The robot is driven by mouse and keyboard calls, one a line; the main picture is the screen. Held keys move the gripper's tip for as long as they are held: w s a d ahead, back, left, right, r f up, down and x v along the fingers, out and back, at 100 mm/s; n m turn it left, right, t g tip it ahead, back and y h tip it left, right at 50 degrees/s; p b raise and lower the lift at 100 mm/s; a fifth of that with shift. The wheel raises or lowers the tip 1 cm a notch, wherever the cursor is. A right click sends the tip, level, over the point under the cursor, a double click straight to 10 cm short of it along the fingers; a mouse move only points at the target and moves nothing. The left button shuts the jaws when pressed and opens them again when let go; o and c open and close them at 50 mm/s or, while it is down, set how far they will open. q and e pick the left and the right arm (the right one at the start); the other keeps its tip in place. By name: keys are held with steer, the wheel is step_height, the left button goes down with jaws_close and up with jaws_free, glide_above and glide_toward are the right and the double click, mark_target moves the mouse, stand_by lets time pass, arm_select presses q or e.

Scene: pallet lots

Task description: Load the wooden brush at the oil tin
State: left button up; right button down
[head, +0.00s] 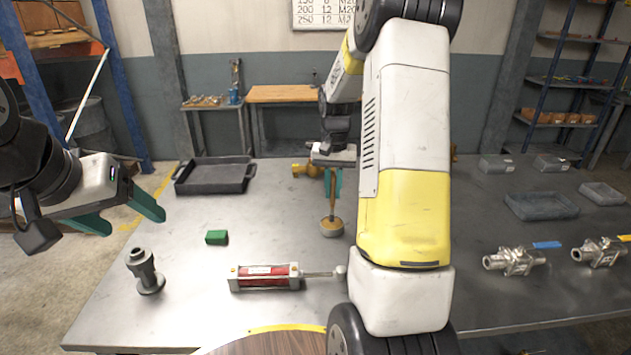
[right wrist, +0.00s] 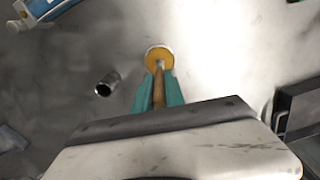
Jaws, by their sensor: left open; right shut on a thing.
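The wooden brush (head: 333,203) is upright, its brown handle between the teal fingers of my right gripper (head: 335,182). It also shows in the right wrist view (right wrist: 158,93), gripped by the right gripper (right wrist: 157,88). The brush's lower end is at the oil tin (head: 332,230), a small round tin with an amber top and pale rim, standing on the table. The tin also shows in the right wrist view (right wrist: 151,55). The bristles are hidden; I cannot tell how deep they reach. My left gripper (head: 122,214) is open and empty at the table's left edge.
A black tray (head: 214,176) stands at the back left. Ball valves (head: 514,261) and grey bins (head: 541,206) are at right. My right arm hides the middle.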

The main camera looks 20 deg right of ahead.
mark_target(334, 175)
steer(key=shift+f, duration=0.55)
stand_by(1.6)
steer(key=shift+r, duration=3.55)
